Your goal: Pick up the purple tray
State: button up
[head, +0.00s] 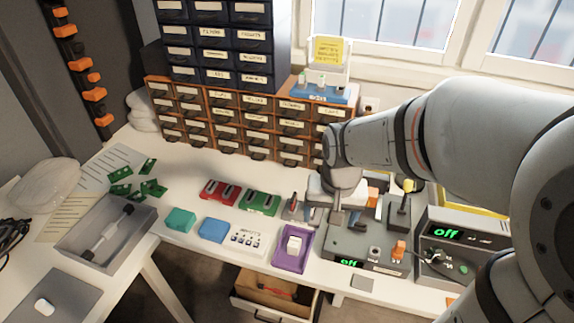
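The purple tray (280,255) is near the front edge of the white workbench. It is a small rectangular tray with a raised rim, and a white block (294,244) stands in it. My gripper (344,218) points down just behind and to the right of the tray, above the bench, apart from the tray as far as I can see. My arm comes in from the right and hides part of the bench behind. The fingers are small and partly blended with the things behind, so whether they are open or shut is unclear.
Left of the tray are a white button box (247,240), a blue block (212,230) and a teal block (180,220). Red (221,192) and green (261,202) boxes stand behind. Grey devices with "off" displays (447,233) stand right. An open drawer (275,292) juts out below.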

aim_at(294, 241)
jog(key=o, duration=0.5)
jog(key=w+a+f, duration=0.2)
jog(key=f, duration=0.1)
jog(key=w+a+f+m+g, duration=0.1)
jog(key=a+f, duration=0.2)
jog(key=f, duration=0.1)
jog(key=w+a+f+m, duration=0.1)
jog(key=w+a+f, duration=0.1)
jog(key=f, duration=0.2)
jog(key=shift+w+a, duration=0.2)
jog(key=shift+w, duration=0.15)
jog(key=shift+c, duration=0.2)
jog(key=shift+s+d+f, duration=0.1)
jog(key=shift+f, duration=1.8)
jog(key=shift+s+d+f, duration=0.1)
jog(key=shift+f, duration=1.8)
